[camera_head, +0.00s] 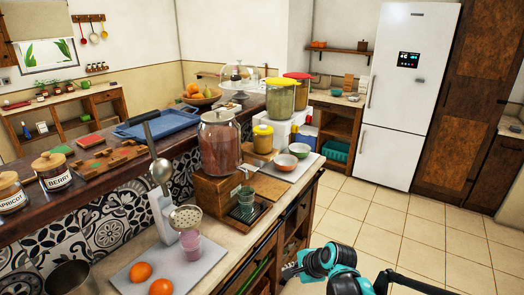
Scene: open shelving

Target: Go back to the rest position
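My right arm, teal and black, comes in at the bottom centre, in front of the counter's right edge. Its gripper (291,271) points left at the counter's front side; it is small and dark, and I cannot tell if its fingers are open or shut. No object shows in it.
Bowls (286,162) stand farther back. The tiled floor (400,225) at right is clear up to the white fridge (408,95).

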